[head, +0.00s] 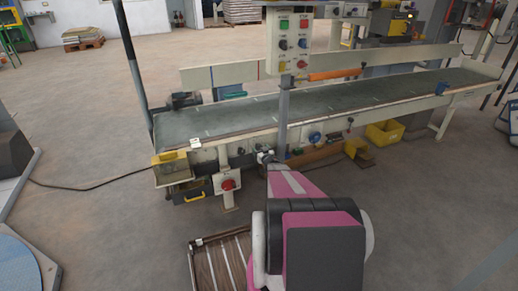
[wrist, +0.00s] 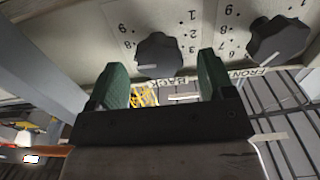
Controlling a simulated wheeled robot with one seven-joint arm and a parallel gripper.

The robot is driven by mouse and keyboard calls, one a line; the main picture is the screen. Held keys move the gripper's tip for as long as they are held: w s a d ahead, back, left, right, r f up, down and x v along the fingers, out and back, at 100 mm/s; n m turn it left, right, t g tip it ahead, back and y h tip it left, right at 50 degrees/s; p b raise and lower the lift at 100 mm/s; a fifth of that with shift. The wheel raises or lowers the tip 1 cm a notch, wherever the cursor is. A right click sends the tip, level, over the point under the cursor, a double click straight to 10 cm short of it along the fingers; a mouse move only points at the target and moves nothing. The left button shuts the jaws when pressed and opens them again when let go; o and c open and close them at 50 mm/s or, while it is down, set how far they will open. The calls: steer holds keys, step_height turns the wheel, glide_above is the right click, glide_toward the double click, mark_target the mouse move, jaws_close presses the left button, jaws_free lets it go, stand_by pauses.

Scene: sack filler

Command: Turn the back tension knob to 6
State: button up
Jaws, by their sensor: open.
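The back tension knob (wrist: 158,55) is a dark lobed dial on a pale panel in the wrist view, above a label reading BACK (wrist: 180,84). A small white mark shows at its lower left edge. Printed digits and dots surround it; I cannot tell for certain which digit the mark meets. My gripper (wrist: 161,60) is open, its two green fingers at either side of this knob in the picture. I see no clear contact. In the head view my gripper (head: 265,157) is at the near side of the conveyor, and the knob is too small to make out.
A similar front knob (wrist: 280,38) sits close to the right finger, by a FRONT label (wrist: 248,74). The conveyor (head: 340,100) spans the head view. A post with a control box (head: 290,40) stands beside my arm. A red button box (head: 228,184) is left of my gripper.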

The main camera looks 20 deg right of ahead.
steer(key=shift+w, duration=1.25)
steer(key=c, duration=0.9)
steer(key=shift+a+n, duration=0.1)
steer(key=shift+n, duration=0.3)
steer(key=n, duration=0.4)
steer(key=shift+n, duration=0.4)
steer(key=n, duration=0.6)
steer(key=shift+s+a+f, duration=0.1)
steer(key=shift+a, duration=0.05)
steer(key=o, duration=0.9)
